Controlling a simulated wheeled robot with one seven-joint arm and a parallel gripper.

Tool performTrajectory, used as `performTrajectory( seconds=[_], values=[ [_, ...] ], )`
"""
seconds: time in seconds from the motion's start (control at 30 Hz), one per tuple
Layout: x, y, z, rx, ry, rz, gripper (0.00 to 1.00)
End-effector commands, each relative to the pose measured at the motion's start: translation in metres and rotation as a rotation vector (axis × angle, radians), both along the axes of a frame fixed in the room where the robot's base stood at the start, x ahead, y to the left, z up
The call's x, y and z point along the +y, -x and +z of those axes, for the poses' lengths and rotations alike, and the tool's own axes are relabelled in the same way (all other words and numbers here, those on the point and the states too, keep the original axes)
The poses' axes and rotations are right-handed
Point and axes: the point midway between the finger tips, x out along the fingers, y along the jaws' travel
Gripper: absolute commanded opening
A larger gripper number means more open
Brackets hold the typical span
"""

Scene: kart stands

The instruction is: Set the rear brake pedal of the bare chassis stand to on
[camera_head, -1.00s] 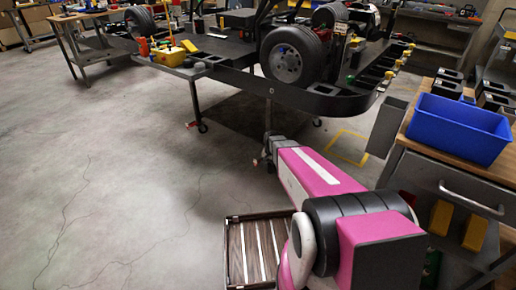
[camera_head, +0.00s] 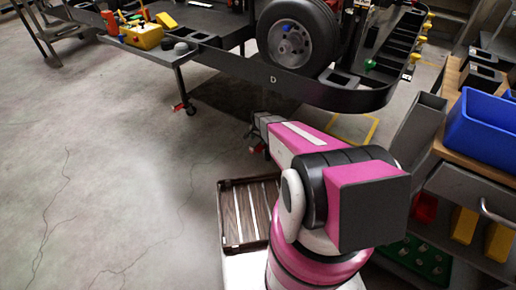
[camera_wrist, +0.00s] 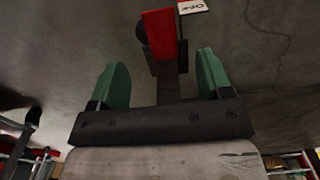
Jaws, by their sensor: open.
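A red brake pedal (camera_wrist: 160,33) shows in the wrist view, with a dark bracket below it. A white tag reading OFF (camera_wrist: 192,7) is beside its upper right. My gripper (camera_wrist: 162,60) is open, with one green finger to each side of the pedal's line. The pedal lies mostly beyond the fingertips, and I see no contact. In the head view the black stand (camera_head: 345,97) carries a wheel. A small red pedal (camera_head: 257,149) shows by my gripper (camera_head: 256,128), whose fingers are not clear there. Another red pedal (camera_head: 180,106) is at the left caster.
A wooden-slatted tray (camera_head: 229,212) is beside my arm. A workbench with a blue bin (camera_head: 485,130) and a drawer cart with yellow and red bins stands at the right. A yellow floor marking (camera_head: 368,132) lies behind my arm. The concrete floor at left is clear.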

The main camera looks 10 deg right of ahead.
Motion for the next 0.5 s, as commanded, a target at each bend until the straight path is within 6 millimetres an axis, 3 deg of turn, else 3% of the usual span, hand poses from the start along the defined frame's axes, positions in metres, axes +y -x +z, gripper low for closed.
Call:
performTrajectory(
  seconds=[0.3,0.5],
  values=[
    [0.0,-0.002,-0.059,0.001,0.0,0.001,0.72],
    [0.0,-0.001,-0.079,0.0,0.0,0.001,0.72]
  ],
)
